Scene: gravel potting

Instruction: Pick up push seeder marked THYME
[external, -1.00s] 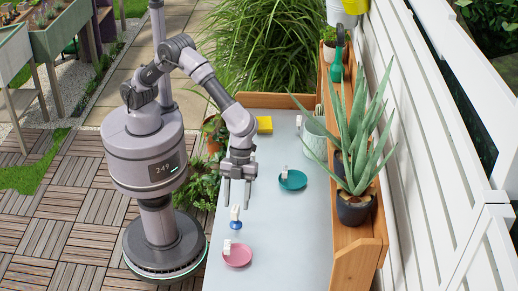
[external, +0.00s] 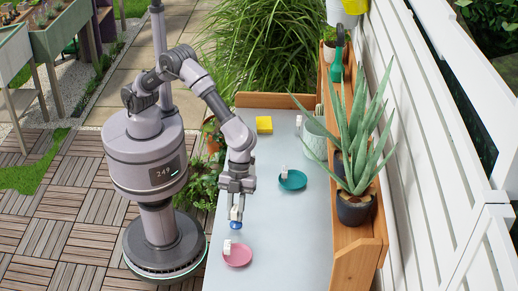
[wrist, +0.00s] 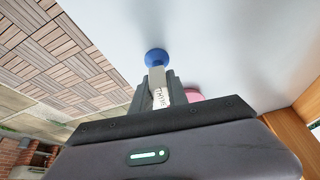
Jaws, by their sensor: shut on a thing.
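The push seeder marked THYME (wrist: 157,76) has a white body and a blue round end. In the wrist view its label reads THYME between my fingers, and the blue end (wrist: 156,57) points away from my gripper. In the external view the seeder (external: 235,224) is upright with the blue end down, near the table's left edge. My gripper (external: 237,211) is shut on its white body. I cannot tell whether the blue end touches the table.
A pink saucer (external: 237,260) with a white tag stands just in front of the seeder. Aloe pots stand on the wooden shelf (external: 359,245) at right.

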